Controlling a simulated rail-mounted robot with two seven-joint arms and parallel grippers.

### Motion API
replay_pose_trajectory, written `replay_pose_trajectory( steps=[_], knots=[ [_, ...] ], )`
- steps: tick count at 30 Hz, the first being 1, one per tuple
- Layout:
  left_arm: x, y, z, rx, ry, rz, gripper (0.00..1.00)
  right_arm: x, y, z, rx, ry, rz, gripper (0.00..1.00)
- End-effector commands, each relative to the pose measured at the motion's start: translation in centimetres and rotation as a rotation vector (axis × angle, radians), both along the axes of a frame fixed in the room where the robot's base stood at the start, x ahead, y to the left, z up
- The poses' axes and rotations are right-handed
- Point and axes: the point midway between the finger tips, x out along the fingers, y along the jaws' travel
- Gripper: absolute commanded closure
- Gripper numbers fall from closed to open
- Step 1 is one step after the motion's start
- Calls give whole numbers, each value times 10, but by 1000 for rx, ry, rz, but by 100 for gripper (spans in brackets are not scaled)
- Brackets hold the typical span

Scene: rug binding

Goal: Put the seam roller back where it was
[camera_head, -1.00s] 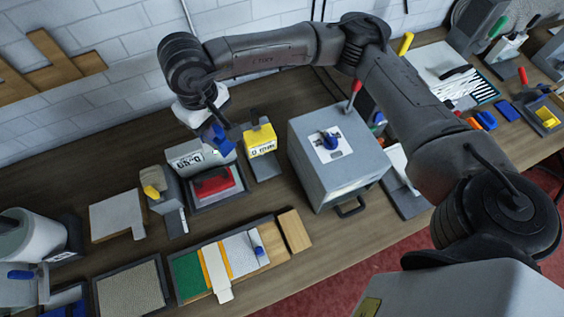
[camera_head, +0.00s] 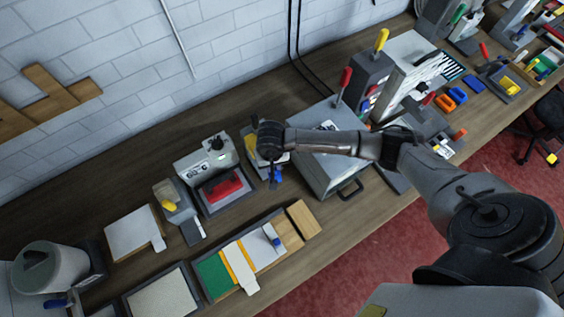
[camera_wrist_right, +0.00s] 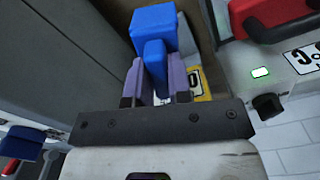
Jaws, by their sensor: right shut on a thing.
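My right gripper (camera_head: 273,178) is shut on a blue tool (camera_head: 277,175), taken to be the seam roller, held above the bench in front of the yellow-labelled stand (camera_head: 248,143). In the right wrist view the blue tool (camera_wrist_right: 153,45) shows a blocky end and a narrower grip between the two purple-grey fingers (camera_wrist_right: 160,82). I cannot see a roller wheel on it. A smaller blue and white piece (camera_head: 272,238) lies on the pale sample of the tray (camera_head: 238,275). My left gripper is out of view.
A large grey box (camera_head: 335,175) with a red-knobbed lever stands to the right, partly behind my arm. A grey machine with a red pad (camera_head: 222,186) stands left of the gripper. Wooden bench shows between the gripper and tray.

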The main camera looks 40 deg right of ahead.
Motion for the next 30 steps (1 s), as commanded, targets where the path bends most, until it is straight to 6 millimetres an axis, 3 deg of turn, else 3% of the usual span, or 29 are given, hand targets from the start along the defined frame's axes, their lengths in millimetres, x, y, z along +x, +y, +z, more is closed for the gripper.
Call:
replay_pose_trajectory(
  steps=[9,16,30],
  knots=[
    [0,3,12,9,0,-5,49,-24,-15,-37,2,1,-65,100],
    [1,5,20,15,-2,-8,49,-26,-16,-74,2,2,-69,100],
    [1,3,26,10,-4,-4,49,-25,-16,-119,3,1,-69,100]
  ],
)
